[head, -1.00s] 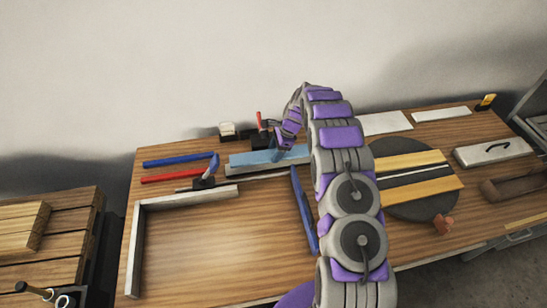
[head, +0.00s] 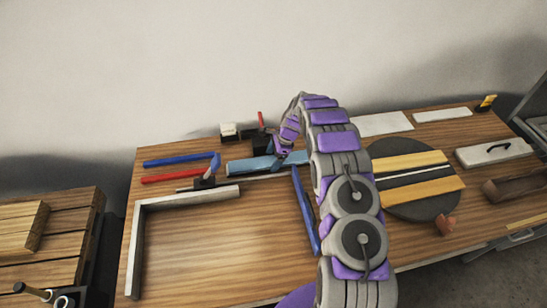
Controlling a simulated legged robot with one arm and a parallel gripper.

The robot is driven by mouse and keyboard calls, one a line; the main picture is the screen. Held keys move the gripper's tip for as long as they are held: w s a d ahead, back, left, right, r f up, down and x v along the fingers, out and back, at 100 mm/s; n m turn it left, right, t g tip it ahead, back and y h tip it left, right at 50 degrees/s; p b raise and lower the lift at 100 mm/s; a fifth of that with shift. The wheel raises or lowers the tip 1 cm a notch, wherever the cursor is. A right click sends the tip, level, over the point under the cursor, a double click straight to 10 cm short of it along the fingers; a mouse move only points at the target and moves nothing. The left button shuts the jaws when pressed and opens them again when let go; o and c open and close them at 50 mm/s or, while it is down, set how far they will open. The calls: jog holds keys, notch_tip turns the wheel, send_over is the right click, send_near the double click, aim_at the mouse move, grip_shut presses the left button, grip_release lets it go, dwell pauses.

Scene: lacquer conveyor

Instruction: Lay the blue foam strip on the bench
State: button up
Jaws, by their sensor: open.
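The light-blue foam strip (head: 246,165) lies along the back middle of the wooden bench (head: 250,215). It looks flat, but I cannot tell whether its whole underside touches the bench. My gripper (head: 277,163) is open at the strip's middle, reaching down over it from behind my arm. The fingertips are small and partly hidden, so I cannot tell whether they still touch the strip. The strip's right end is close to my arm.
A blue bar (head: 303,210) lies left of my arm. Blue (head: 178,159) and red (head: 171,175) rods lie at back left, above a pale L-shaped frame (head: 137,240). A dark disc (head: 415,205) bears yellow strips (head: 420,189). The bench inside the frame is clear.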

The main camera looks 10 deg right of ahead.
jog(key=shift+a, duration=0.15)
jog(key=shift+r, duration=0.25)
jog(key=p+v, duration=0.2)
jog(key=v, duration=0.9)
jog(key=s+a+r+n+h, duration=0.1)
jog(key=s+r+n, duration=0.1)
jog(key=s+r, duration=0.4)
jog(key=s+a+r+n, duration=0.2)
jog(key=s+r+n, duration=0.15)
jog(key=r, duration=0.35)
jog(key=s+a+r+n+g+h, duration=0.1)
jog(key=s+r+n, duration=0.1)
jog(key=s+r, duration=0.35)
jog(key=s+a+r+n, duration=0.1)
jog(key=s+r+n, duration=0.15)
jog(key=s, duration=0.55)
jog(key=s+r+n+h, duration=0.2)
jog(key=s+n, duration=0.6)
jog(key=s, duration=2)
jog(key=shift+d+r+g+h, duration=0.3)
jog(key=shift+d+r+g, duration=0.1)
jog(key=shift+d+r, duration=0.1)
